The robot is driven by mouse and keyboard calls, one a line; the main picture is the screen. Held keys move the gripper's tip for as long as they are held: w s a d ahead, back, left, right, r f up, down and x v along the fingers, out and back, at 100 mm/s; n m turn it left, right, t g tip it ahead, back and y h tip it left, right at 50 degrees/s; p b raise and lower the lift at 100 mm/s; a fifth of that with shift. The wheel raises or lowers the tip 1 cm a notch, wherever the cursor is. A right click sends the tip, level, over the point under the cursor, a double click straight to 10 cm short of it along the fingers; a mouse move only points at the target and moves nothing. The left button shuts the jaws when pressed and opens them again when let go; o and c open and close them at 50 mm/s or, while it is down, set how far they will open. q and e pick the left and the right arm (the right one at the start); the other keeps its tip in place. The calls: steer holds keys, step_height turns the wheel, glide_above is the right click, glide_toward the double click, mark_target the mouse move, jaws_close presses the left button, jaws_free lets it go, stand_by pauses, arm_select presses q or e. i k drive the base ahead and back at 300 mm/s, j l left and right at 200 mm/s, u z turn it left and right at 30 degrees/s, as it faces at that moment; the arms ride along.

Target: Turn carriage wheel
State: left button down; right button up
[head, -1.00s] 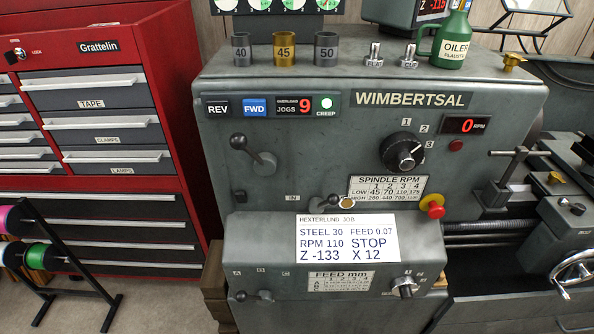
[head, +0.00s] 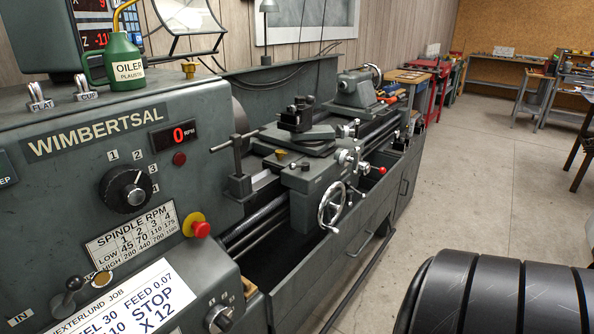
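The carriage wheel (head: 332,207) is a silver spoked handwheel on the front of the lathe carriage (head: 305,190), near the middle of the head view. It faces the aisle side and its rim is fully visible. The carriage sits on the lathe bed, right of the grey headstock (head: 100,170). Neither of my grippers is clearly visible. A black ribbed segmented shape at the lower right appears to be one of my own arm links, and it stands apart from the wheel.
A red stop button (head: 200,229) and a chuck-key-like T-bar (head: 236,165) lie left of the wheel. A green oiler (head: 125,65) stands on the headstock. The tailstock (head: 358,92) is farther back. Open concrete floor (head: 455,180) lies right of the lathe.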

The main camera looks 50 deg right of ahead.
mark_target(325, 203)
steer(key=i+l+z, duration=0.15)
steer(key=l, duration=0.25)
steer(key=i+l+z, duration=0.1)
steer(key=l, duration=0.3)
steer(key=z, duration=1.75)
steer(key=u, duration=0.5)
steer(key=j+u, duration=0.1)
steer(key=u, duration=0.9)
steer(key=i+u, duration=0.1)
steer(key=u, duration=0.85)
steer(key=l+z, duration=0.45)
steer(key=l, duration=0.7)
